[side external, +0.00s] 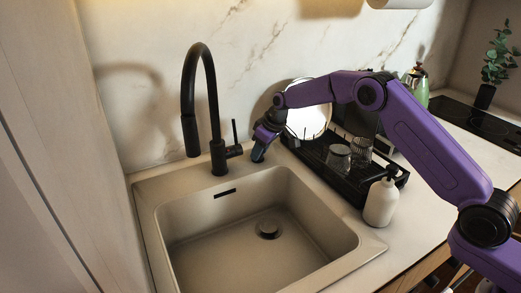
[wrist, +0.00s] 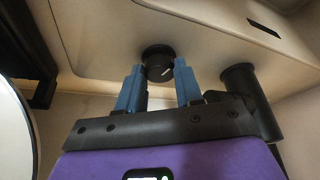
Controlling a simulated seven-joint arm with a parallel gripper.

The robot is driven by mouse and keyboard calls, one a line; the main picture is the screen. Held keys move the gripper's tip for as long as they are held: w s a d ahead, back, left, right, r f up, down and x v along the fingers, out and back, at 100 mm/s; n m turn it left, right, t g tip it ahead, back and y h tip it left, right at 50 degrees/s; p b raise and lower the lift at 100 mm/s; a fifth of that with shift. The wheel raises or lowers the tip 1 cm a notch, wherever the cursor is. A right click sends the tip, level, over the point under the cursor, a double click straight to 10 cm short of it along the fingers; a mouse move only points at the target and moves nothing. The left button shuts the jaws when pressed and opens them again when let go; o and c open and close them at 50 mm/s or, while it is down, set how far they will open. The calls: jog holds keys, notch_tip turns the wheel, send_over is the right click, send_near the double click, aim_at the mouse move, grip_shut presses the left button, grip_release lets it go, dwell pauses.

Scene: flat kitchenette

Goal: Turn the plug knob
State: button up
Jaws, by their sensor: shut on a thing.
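The plug knob (wrist: 157,56) is a small round black knob with a light mark on its face, on the sink's rim in the wrist view. My gripper (wrist: 158,71) has its two blue fingers on either side of the knob and is shut on it. In the side external view my gripper (side external: 259,154) points down at the back right corner of the sink (side external: 207,213), and it hides the knob there. The round drain plug (side external: 268,229) sits in the sink's floor.
A black faucet (side external: 217,157) with a side lever stands left of my gripper; its base (wrist: 240,80) is close by in the wrist view. A black dish rack (side external: 318,171) with glasses and a plate is to the right, with a white soap bottle (side external: 381,204) in front.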

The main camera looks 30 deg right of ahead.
jog(key=m, duration=0.1)
jog(key=m+h, duration=0.1)
jog(key=m, duration=0.1)
jog(key=m+h, duration=0.1)
jog(key=m, duration=0.1)
jog(key=shift+a+t, duration=0.25)
jog(key=shift+t, duration=0.05)
jog(key=shift+a+m+h, duration=0.1)
jog(key=shift+m+h, duration=0.4)
jog(key=shift+m, duration=0.75)
jog(key=shift+a+m+h, duration=0.1)
jog(key=shift+m+h, duration=0.4)
jog(key=shift+m, duration=0.75)
jog(key=o, duration=1)
jog(key=shift+o, duration=0.2)
